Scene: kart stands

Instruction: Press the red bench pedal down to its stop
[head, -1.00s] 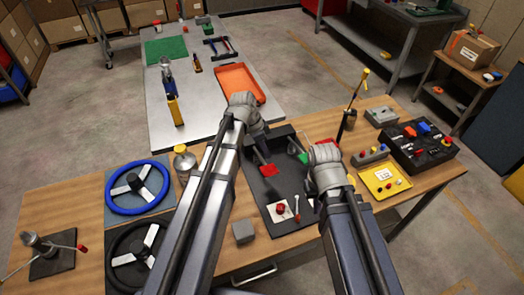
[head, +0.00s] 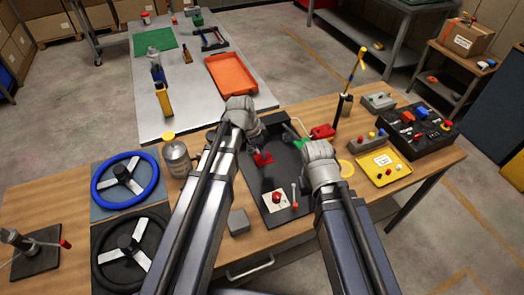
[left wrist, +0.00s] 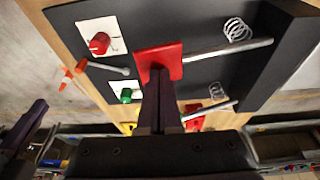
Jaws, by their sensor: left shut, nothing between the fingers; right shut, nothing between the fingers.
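The red bench pedal (head: 265,159) is a flat red pad on the black pedal board (head: 256,185). In the left wrist view, the red pad (left wrist: 172,55) sits at the end of a metal rod with a coil spring beside it. My left gripper (left wrist: 158,75) is shut and empty, its fingertips over the pad's lower middle, apparently touching it. How far the pad is pressed I cannot tell. In the head view my left gripper (head: 258,144) partly covers the pad. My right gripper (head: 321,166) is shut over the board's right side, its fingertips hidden.
A green pedal (head: 301,143) is close beside the right gripper. A red button (head: 277,197) on a white plate and a small lever (head: 294,196) are at the board's near end.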

